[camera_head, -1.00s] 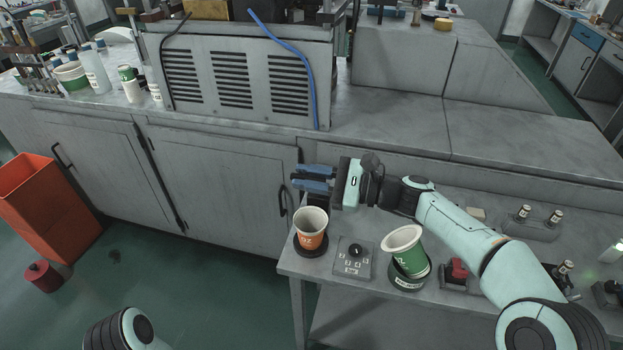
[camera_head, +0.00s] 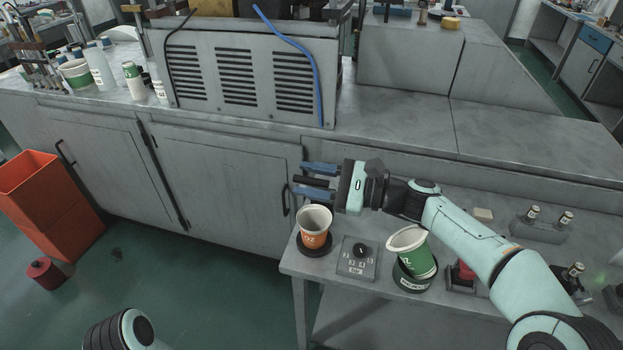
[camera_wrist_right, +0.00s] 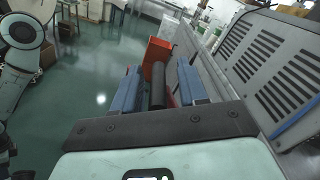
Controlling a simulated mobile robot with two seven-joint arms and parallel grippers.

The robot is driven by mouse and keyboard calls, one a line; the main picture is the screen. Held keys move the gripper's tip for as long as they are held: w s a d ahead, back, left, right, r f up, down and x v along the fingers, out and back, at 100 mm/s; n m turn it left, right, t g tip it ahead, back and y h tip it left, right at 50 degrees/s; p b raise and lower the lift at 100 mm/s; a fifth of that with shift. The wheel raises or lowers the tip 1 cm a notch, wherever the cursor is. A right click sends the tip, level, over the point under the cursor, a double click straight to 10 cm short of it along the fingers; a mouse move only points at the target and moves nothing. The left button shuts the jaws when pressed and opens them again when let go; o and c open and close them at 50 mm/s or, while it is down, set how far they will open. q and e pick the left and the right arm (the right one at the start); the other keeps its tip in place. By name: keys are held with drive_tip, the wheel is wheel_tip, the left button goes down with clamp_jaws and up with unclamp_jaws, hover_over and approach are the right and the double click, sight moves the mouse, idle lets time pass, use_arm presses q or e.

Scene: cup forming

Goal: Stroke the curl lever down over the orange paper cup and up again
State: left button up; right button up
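The orange paper cup (camera_head: 314,228) stands upright, open end up, on a dark round base (camera_head: 314,249) at the near table's left corner. My right gripper (camera_head: 318,181) is above and behind the cup, its blue fingers pointing left. A dark bar (camera_head: 311,181) lies between the fingers and looks like the lever's grip. In the right wrist view this dark cylinder (camera_wrist_right: 158,86) has a visible gap on each side, so the fingers are open around it. The rest of the lever is not clearly seen. My left gripper is out of view.
A green paper cup (camera_head: 413,252) leans in a dark holder (camera_head: 414,275). A grey panel with a knob (camera_head: 358,257) lies between the cups. A vented grey machine (camera_head: 240,75) stands on the bench behind. An orange bin (camera_head: 45,205) stands on the floor at left.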

drive_tip(key=shift+d, duration=0.15)
drive_tip(key=v, duration=1.3)
drive_tip(key=shift+s, duration=0.1)
